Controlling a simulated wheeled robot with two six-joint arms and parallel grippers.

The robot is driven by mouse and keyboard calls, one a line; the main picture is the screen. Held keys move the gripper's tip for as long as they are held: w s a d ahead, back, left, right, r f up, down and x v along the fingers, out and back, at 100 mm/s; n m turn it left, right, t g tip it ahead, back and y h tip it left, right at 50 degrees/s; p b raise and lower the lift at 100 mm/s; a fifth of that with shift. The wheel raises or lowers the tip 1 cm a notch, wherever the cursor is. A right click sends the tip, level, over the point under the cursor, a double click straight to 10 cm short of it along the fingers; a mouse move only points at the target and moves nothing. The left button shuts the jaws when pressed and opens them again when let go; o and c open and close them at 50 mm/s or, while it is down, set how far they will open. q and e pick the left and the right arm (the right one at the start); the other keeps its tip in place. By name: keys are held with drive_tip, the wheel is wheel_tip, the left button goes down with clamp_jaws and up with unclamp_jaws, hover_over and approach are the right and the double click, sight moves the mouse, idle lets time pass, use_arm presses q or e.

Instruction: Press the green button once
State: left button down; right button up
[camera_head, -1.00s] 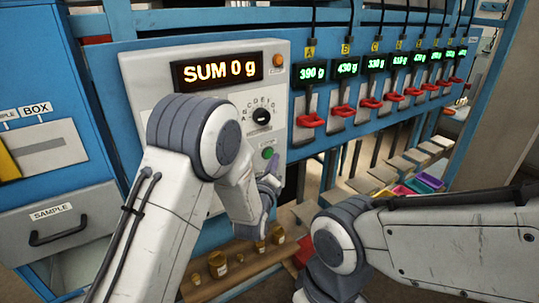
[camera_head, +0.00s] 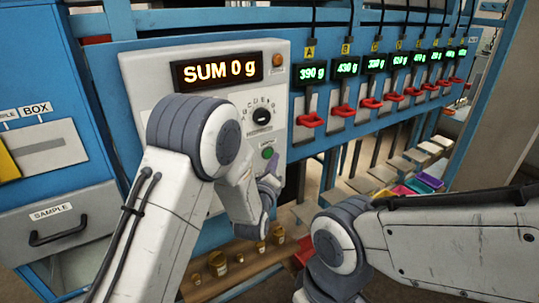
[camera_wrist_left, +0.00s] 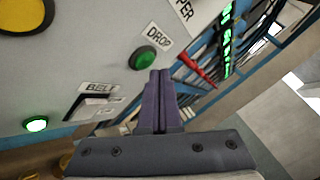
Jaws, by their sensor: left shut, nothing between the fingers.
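The round green button (camera_head: 268,152) sits low on the right part of the grey panel, below the dial. In the left wrist view the green button (camera_wrist_left: 142,58) stands beside a DROP label. My left gripper (camera_head: 269,181) is just below the button in the head view. In the left wrist view its shut, empty fingers (camera_wrist_left: 160,76) end just below and right of the button. I cannot tell whether they touch the panel. My right arm comes in from the right; its gripper is out of view.
The panel carries a "SUM 0 g" display (camera_head: 217,70), an orange light (camera_head: 279,60) and a dial (camera_head: 261,116). A BELT switch (camera_wrist_left: 95,107) and a lit green lamp (camera_wrist_left: 36,124) lie left of the fingers. Red levers (camera_head: 311,120) line the right side.

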use_arm(q)
drive_tip(key=shift+w+a, duration=0.1)
drive_tip(key=shift+w+a+b, duration=0.15)
drive_tip(key=shift+w+b, duration=0.1)
drive_tip(key=shift+b, duration=0.05)
drive_tip(key=shift+w+a, duration=0.25)
drive_tip(key=shift+w, duration=0.1)
idle(1.0)
drive_tip(key=shift+s, duration=0.1)
drive_tip(key=shift+s+d+b, duration=0.5)
drive_tip(key=shift+s, duration=0.1)
drive_tip(key=shift+s+d+b, duration=0.25)
drive_tip(key=shift+s+d, duration=0.5)
drive_tip(key=shift+s, duration=0.3)
drive_tip(key=shift+s+d+b, duration=0.25)
drive_tip(key=shift+s+d, duration=0.45)
drive_tip(key=shift+s, duration=0.3)
